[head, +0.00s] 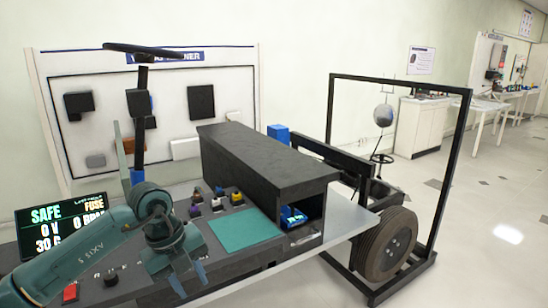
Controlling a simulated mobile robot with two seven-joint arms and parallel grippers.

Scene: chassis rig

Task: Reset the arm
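My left arm comes in from the lower left in teal. Its wrist bends down, and the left gripper (188,278) points downward above the front of the dark control panel (122,277). The gripper is small and dark against the panel, so its finger gap is hard to judge. I see nothing clearly held in it. My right arm and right gripper are not in view.
A black steering wheel (157,51) on a column rises behind my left wrist. Coloured knobs (217,200) and a green mat (245,230) lie right of the gripper. A black housing (265,160), display screen (62,226) and tyre (385,245) in a black frame stand around.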

